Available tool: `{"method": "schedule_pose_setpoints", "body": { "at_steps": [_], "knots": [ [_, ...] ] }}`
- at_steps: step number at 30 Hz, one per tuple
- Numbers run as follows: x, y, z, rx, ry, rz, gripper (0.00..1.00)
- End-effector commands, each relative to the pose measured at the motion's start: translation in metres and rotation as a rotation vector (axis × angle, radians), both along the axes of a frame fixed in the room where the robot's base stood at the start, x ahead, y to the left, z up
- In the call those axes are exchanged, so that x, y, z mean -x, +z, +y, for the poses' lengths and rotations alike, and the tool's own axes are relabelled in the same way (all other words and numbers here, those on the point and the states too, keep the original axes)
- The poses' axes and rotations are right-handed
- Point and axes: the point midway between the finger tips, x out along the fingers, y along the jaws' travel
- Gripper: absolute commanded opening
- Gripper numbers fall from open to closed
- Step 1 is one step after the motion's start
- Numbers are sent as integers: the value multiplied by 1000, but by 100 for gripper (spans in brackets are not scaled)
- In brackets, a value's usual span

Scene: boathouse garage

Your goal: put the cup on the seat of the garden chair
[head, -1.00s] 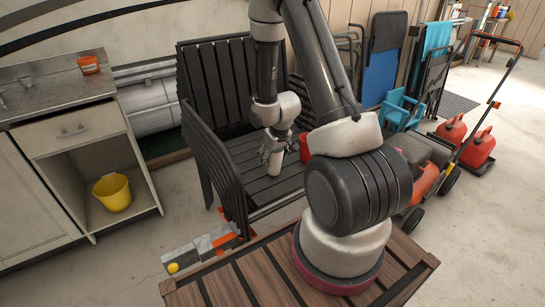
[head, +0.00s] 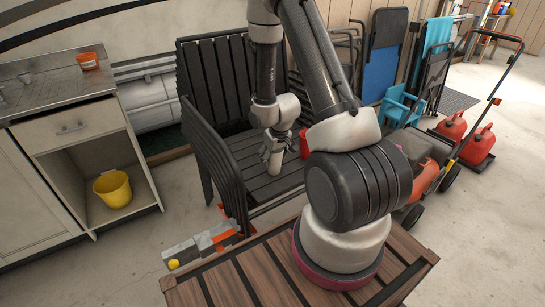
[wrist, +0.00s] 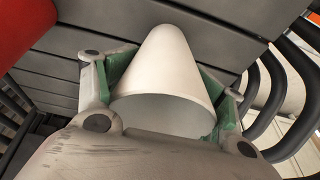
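The cup (wrist: 165,75) is pale and tapered. In the wrist view its wide open rim is toward my palm and its narrow end points away. My gripper (wrist: 172,85) has a green-padded finger on each side of the cup and looks shut on it. In the head view my gripper (head: 275,152) is over the seat (head: 268,187) of the dark slatted garden chair (head: 225,80). The cup shows there only as a small pale shape partly hidden by the fingers. I cannot tell whether its lower end touches the seat.
A red object (head: 304,144) stands on the seat right of my gripper. The chair's armrest (head: 225,160) is close on the left. A cabinet (head: 75,135) with a yellow bucket (head: 113,190) is at left. A lawnmower (head: 425,165) and red cans (head: 480,145) are at right.

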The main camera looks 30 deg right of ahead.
Motion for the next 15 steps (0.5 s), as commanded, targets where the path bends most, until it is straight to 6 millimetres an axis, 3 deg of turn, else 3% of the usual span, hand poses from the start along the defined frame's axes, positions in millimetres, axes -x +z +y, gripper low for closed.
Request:
{"method": "schedule_pose_setpoints", "body": {
  "at_steps": [1,5,15],
  "knots": [
    [0,0,0,0,0,0,72],
    [0,0,0,0,0,0,95],
    [0,0,0,0,0,0,95]
  ]
}}
